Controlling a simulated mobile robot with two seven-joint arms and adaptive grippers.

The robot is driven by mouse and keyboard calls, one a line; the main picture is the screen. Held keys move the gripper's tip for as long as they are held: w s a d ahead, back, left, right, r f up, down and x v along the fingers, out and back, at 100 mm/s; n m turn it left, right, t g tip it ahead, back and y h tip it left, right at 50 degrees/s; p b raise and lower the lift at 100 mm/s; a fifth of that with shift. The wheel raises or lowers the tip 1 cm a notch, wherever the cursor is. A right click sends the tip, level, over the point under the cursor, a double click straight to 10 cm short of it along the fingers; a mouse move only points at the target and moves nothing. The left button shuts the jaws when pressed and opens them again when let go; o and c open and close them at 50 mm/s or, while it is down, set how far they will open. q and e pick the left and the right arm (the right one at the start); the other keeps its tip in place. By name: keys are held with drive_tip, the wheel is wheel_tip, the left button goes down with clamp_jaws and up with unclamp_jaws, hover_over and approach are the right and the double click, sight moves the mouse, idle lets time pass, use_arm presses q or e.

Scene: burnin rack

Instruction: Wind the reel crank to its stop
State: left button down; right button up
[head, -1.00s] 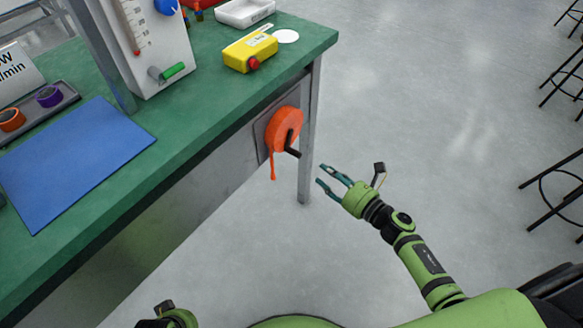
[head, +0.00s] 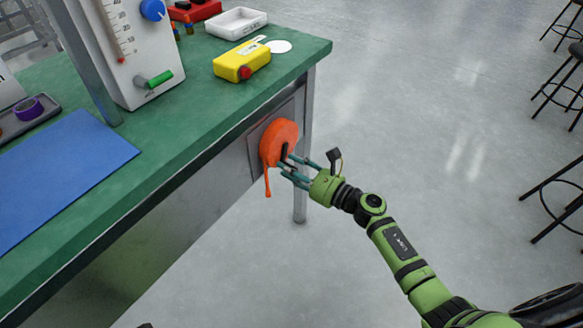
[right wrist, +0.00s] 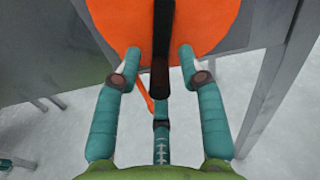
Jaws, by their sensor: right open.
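The orange reel (head: 278,140) is mounted on a plate on the side of the green bench, with an orange strap end (head: 267,182) hanging below it. Its black crank (head: 284,152) is partly hidden by my gripper in the head view. In the right wrist view the crank (right wrist: 161,60) stands between my spread fingers, in front of the orange reel face (right wrist: 205,25). My right gripper (head: 292,170) is open around the crank handle, with a gap visible on both sides. My left gripper is not in the head view, apart from a dark bit at the bottom edge that I cannot identify.
On the bench top (head: 190,115) are a yellow box with a red knob (head: 242,62), a white tray (head: 236,23), a blue mat (head: 65,170) and a panel with a green-handled lever (head: 155,80). A bench leg (head: 302,165) stands just behind my right gripper. Stools stand far right on open floor.

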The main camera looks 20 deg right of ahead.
clamp_jaws()
